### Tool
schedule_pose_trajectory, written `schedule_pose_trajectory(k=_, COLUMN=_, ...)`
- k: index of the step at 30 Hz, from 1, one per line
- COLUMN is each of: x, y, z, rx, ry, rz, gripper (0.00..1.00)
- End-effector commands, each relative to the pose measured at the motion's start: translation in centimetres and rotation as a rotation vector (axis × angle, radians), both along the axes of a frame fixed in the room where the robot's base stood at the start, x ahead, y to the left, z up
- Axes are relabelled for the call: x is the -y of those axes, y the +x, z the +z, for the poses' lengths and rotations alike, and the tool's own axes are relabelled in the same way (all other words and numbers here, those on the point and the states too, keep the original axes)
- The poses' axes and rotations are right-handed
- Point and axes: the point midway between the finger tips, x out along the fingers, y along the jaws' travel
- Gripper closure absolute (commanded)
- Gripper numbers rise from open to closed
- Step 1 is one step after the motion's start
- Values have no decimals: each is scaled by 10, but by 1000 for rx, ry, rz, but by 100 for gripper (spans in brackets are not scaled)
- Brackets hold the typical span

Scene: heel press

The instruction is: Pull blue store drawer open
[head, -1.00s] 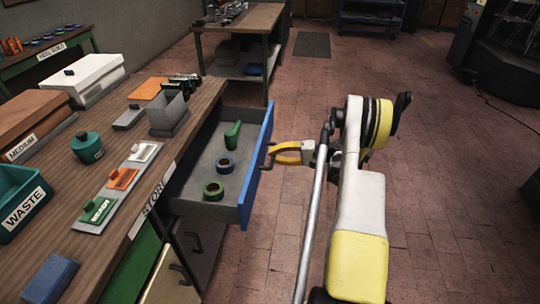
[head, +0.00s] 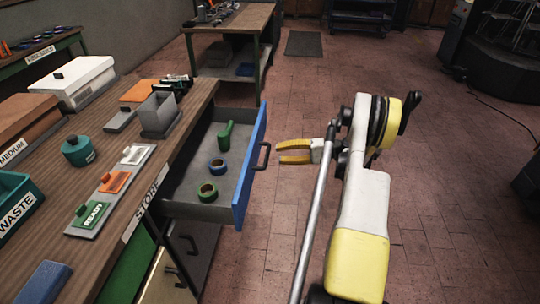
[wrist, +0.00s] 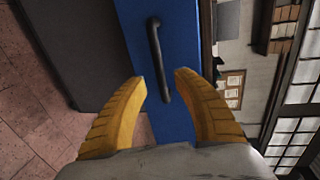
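The store drawer with the blue front (head: 250,170) stands pulled out from under the wooden bench top. Its dark bar handle (head: 263,156) is on the outer face. Inside the grey drawer lie a green object (head: 225,135), a blue ring (head: 218,166) and a green ring (head: 207,191). My yellow gripper (head: 279,152) is just right of the handle, apart from it. In the wrist view the two fingers of my gripper (wrist: 160,75) are spread, with the black handle (wrist: 159,58) ahead of the gap between them and nothing held.
The bench (head: 105,240) carries a grey open box (head: 159,112), a teal lidded pot (head: 78,150), a teal WASTE bin (head: 18,205) and a plate with small coloured handled pieces. A second table (head: 232,20) stands behind. The tiled floor right of the drawer is clear.

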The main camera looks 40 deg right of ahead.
Motion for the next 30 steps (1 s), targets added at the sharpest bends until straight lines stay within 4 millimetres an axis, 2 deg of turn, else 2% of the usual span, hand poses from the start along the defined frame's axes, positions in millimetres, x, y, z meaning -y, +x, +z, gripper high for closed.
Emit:
schedule_pose_trajectory(k=3, x=17, y=-21, z=6, rx=0, ry=0, rz=-2, gripper=64)
schedule_pose_trajectory(k=10, x=35, y=-45, z=12, rx=0, ry=0, rz=-1, gripper=64)
schedule_pose_trajectory(k=30, x=37, y=-48, z=13, rx=0, ry=0, rz=1, gripper=64)
